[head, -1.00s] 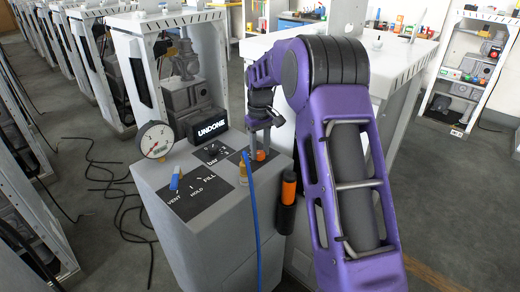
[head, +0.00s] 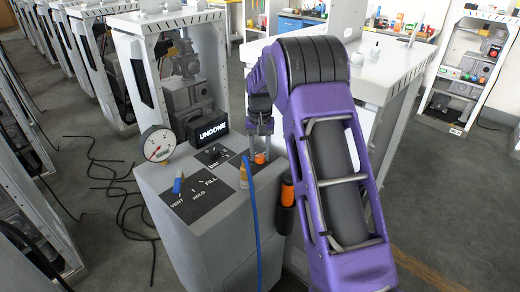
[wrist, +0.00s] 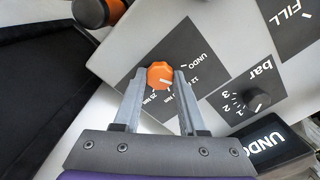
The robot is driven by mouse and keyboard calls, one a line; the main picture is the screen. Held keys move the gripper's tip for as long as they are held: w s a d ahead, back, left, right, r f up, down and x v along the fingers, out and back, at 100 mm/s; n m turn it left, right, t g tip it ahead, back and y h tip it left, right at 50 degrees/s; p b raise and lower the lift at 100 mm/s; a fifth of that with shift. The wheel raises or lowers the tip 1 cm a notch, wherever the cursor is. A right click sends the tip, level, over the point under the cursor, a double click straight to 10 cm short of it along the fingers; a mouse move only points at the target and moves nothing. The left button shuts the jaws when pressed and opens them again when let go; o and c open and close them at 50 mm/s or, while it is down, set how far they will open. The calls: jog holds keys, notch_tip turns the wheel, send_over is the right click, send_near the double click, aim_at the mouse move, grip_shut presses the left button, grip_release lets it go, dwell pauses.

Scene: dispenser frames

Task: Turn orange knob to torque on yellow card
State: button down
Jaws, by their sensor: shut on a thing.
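The orange knob (head: 261,158) is on the right dark panel on top of the grey cabinet. It also shows in the wrist view (wrist: 160,75), with a short pale mark near its lower right edge. My gripper (wrist: 159,76) points down and is shut on the orange knob, one finger on each side. In the head view my gripper (head: 261,148) partly hides the knob.
A blue lever (head: 178,185) is on the VENT/HOLD/FILL panel. A black bar knob (wrist: 256,100) is beside the torque panel. A blue hose (head: 254,215) hangs in front.

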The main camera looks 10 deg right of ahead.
aim_at(260, 156)
jog(key=m+p, duration=0.1)
jog(key=m, duration=0.3)
jog(key=shift+r+m+p, duration=0.1)
jog(key=shift+m+p, duration=0.9)
jog(key=shift+m, duration=1.5)
jog(key=shift+c, duration=2.3)
grip_release()
notch_tip(260, 156, up, 17)
jog(key=p, duration=0.1)
jog(key=shift+r, duration=0.15)
